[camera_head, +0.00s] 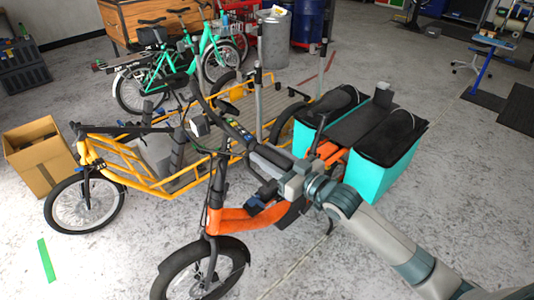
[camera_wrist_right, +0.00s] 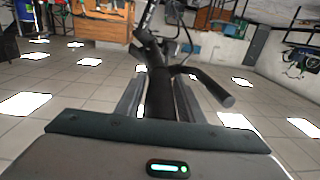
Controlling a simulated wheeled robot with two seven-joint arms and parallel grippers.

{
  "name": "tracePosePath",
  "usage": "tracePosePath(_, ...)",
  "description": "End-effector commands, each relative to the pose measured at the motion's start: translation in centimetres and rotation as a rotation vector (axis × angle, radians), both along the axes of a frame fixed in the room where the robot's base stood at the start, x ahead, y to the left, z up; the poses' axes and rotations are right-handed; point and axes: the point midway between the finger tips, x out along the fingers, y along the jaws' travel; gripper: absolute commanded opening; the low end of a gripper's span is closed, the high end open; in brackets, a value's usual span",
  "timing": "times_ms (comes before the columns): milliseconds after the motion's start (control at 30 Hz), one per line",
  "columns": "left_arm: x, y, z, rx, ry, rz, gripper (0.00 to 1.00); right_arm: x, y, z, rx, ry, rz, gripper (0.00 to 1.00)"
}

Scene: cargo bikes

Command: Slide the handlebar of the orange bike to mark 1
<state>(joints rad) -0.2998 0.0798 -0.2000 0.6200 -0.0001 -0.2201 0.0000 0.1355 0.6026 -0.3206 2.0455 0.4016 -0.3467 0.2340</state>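The orange bike (camera_head: 245,219) stands at front centre, its front wheel toward the lower left. Its black handlebar (camera_head: 230,126) sits above the frame; mark 1 cannot be made out. My right gripper (camera_head: 262,158) reaches in from the lower right, in line with one end of the handlebar. In the right wrist view my two fingers (camera_wrist_right: 158,92) lie on either side of a black bar (camera_wrist_right: 157,75), which runs lengthwise between them. Whether both fingers press on it cannot be told. A second bar end (camera_wrist_right: 212,85) sticks out to the right. My left gripper is not in view.
A yellow cargo bike (camera_head: 128,164) stands close behind and left. Turquoise panniers (camera_head: 371,175) hang at the orange bike's rear. A cardboard box (camera_head: 38,160) is at left, a teal bike (camera_head: 165,75) behind. A green strip (camera_head: 47,260) lies on clear floor.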

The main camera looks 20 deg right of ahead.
Motion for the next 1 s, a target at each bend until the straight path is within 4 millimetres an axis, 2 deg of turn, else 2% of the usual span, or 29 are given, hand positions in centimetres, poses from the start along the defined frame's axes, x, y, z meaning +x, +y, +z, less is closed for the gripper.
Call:
tracePosePath(167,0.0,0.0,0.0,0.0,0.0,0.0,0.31,0.0,0.0,0.0,0.0,0.0,0.0,0.35)
tracePosePath(200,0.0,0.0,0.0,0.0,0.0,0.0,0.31,0.0,0.0,0.0,0.0,0.0,0.0,0.3)
tracePosePath(333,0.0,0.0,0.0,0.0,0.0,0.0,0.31,0.0,0.0,0.0,0.0,0.0,0.0,0.0)
tracePosePath(533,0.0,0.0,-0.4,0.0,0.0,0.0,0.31,-0.1,0.2,-0.7,0.001,0.0,0.001,0.0)
tracePosePath(800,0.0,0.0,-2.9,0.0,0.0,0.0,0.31,-0.8,1.7,-6.2,0.003,0.003,0.001,0.0)
tracePosePath(900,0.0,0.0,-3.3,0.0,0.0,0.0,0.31,-1.0,2.1,-7.5,0.002,0.002,0.001,0.0)
tracePosePath(1000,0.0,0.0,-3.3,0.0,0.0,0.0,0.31,-1.1,2.3,-7.8,0.001,0.002,0.001,0.0)
